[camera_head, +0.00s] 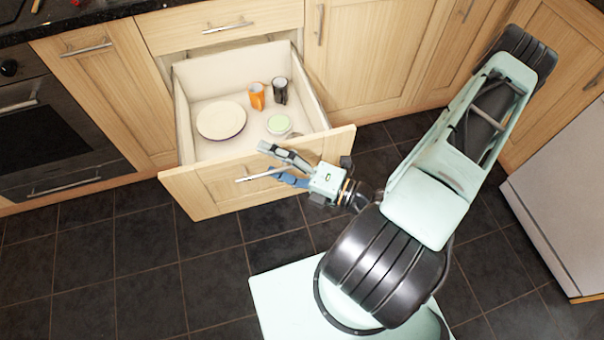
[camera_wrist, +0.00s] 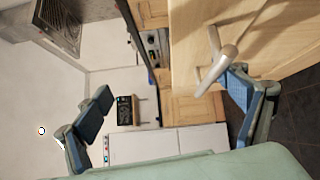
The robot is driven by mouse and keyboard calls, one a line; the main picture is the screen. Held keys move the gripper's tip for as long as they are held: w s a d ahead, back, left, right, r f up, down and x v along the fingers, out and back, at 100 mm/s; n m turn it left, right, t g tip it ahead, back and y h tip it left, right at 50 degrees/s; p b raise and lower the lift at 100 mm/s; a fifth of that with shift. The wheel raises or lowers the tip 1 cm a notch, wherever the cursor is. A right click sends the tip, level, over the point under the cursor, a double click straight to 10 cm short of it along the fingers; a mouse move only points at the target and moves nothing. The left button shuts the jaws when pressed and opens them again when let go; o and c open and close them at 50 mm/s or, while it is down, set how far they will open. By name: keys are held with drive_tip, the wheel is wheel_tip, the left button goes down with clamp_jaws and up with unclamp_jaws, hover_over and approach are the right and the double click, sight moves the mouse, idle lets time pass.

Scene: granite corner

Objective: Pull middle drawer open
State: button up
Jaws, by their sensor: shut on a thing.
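The wooden drawer (camera_head: 228,185) below the top drawer front is pulled well out, and its inside shows. Its bar handle (camera_head: 258,174) runs across the front; in the wrist view the handle (camera_wrist: 217,66) is a pale metal bar. My gripper (camera_head: 269,163) is at the right part of this front. One finger lies over the top edge of the front, the other is by the handle. In the wrist view the right finger touches the handle, and the fingers look wide apart.
The upper drawer (camera_head: 215,22) is shut. An oven (camera_head: 45,135) is at left. Dark tiled floor (camera_head: 120,260) is clear in front.

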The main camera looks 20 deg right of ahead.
drive_tip(key=shift+t, duration=0.3)
drive_tip(key=shift+s+d+r, duration=0.3)
drive_tip(key=shift+s+d, duration=0.35)
drive_tip(key=shift+s, duration=0.1)
drive_tip(key=shift+s+d+r, duration=0.3)
drive_tip(key=shift+s+d, duration=0.35)
drive_tip(key=shift+s, duration=0.1)
drive_tip(key=shift+c, duration=0.5)
drive_tip(key=shift+s+d+r, duration=0.1)
drive_tip(key=shift+s+d, duration=0.2)
drive_tip(key=shift+s, duration=0.1)
drive_tip(key=c, duration=0.6)
drive_tip(key=shift+s+d, duration=0.2)
drive_tip(key=c, duration=0.6)
drive_tip(key=shift+o, duration=0.2)
drive_tip(key=shift+s+d+f, duration=0.25)
drive_tip(key=shift+s+d, duration=0.25)
drive_tip(key=shift+s, duration=0.15)
drive_tip(key=shift+s+d+f, duration=0.3)
drive_tip(key=shift+s+d, duration=0.25)
drive_tip(key=shift+s, duration=0.15)
drive_tip(key=shift+s+d+f, duration=0.25)
drive_tip(key=shift+s+d, duration=0.25)
drive_tip(key=shift+s, duration=0.25)
